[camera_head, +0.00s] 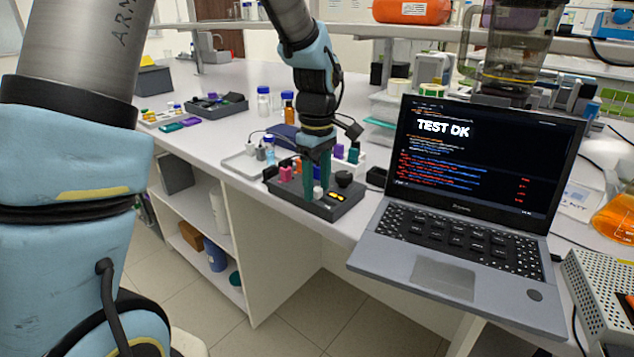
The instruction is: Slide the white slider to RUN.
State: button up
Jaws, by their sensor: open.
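The dark control box (349,203) sits near the front edge of the white bench. A small white piece, which looks like the white slider (318,192), shows on its top. My gripper (317,190) points down over the box with its two green fingers open. The white piece appears between the fingertips; I cannot tell whether they touch it. The box also carries a black knob (343,178) and small yellow lit marks (336,197) to the right of the fingers. The RUN label cannot be made out, and the fingers hide part of the box top.
An open laptop (460,240) stands close on the right. Pink and orange parts (286,173) lie just left of the fingers. Small bottles (264,103) and a grey tray (217,105) stand farther back.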

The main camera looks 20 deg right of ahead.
jog(key=shift+c, duration=0.2)
grip_shut()
dwell(1.1)
